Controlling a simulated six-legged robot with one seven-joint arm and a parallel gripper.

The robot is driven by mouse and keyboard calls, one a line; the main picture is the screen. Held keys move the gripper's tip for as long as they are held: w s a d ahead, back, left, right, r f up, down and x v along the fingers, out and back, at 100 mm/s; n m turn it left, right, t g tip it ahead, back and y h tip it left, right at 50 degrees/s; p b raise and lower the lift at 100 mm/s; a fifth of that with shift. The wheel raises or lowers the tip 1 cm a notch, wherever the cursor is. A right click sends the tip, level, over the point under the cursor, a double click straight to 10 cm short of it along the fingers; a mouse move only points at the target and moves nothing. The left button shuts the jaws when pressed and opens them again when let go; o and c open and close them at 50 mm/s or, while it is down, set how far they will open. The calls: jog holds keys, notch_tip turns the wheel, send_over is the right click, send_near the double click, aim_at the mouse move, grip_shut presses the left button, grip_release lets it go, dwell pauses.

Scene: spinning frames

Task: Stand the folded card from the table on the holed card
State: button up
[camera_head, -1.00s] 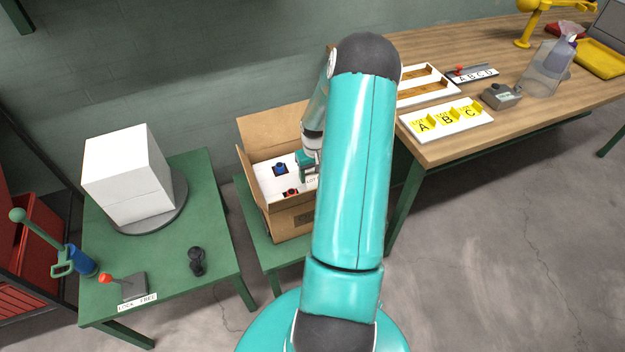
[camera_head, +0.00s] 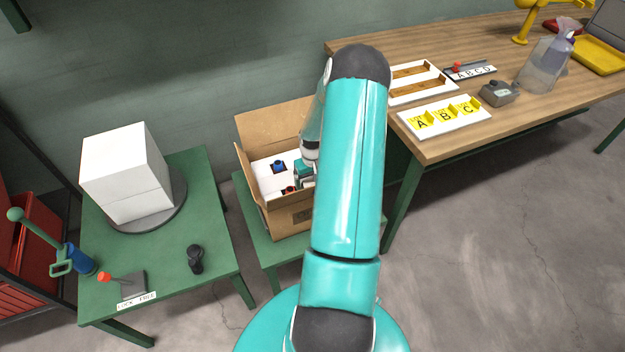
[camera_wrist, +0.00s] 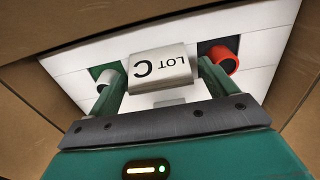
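The folded card (camera_wrist: 160,68) is pale and reads "LOT C". It sits between the fingertips of my gripper (camera_wrist: 162,78) in the wrist view, a finger against each side; my gripper looks shut on it. The holed card (camera_wrist: 75,72) is the white sheet inside the cardboard box, seen behind the folded card; it also shows in the head view (camera_head: 262,180). Whether the folded card touches the holed card is unclear. In the head view my gripper (camera_head: 304,176) is down in the box, and my arm hides the box's right side and the folded card.
A blue spool (camera_head: 279,167) shows too. The cardboard box (camera_head: 292,220) has raised walls around my gripper. Yellow lettered cards (camera_head: 445,112) stand on the wooden bench.

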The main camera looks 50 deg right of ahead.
jog(key=shift+r, duration=0.1)
notch_tip(320, 180, up, 12)
dwell(0.6)
jog(key=shift+r, duration=0.1)
jog(key=shift+c, duration=0.2)
dwell(0.9)
